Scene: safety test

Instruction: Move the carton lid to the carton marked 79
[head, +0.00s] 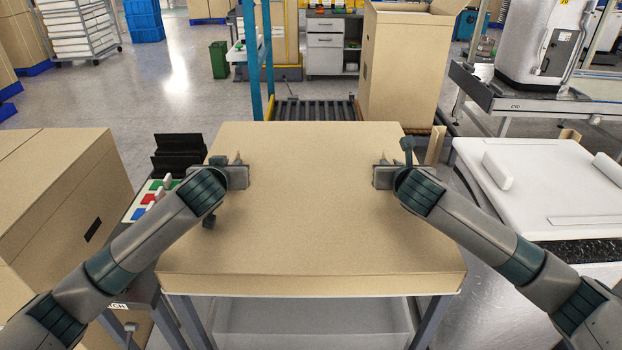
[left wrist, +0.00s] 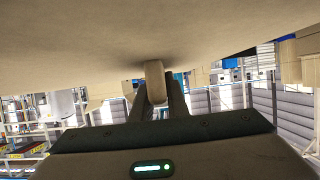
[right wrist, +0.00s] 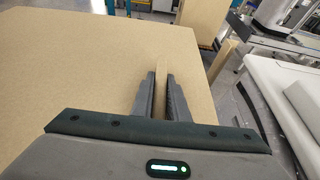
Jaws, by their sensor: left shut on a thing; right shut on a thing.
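The carton lid (head: 310,215) is a large, flat tan panel with a shallow front rim. It lies level in front of me, above a grey frame stand; I cannot tell if it touches the stand. My left gripper (head: 239,165) is shut on a tan upright grip at the lid's left part, also seen in the left wrist view (left wrist: 155,82). My right gripper (head: 382,165) is shut on a similar grip at the lid's right part, also in the right wrist view (right wrist: 162,78). I can read no number 79 on any carton.
A tall open carton (head: 400,70) stands behind the lid, beside a roller conveyor (head: 313,109). A big closed carton (head: 60,190) is at the left. A white padded table (head: 545,195) is close on the right. Open floor (head: 160,85) shows at the back left.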

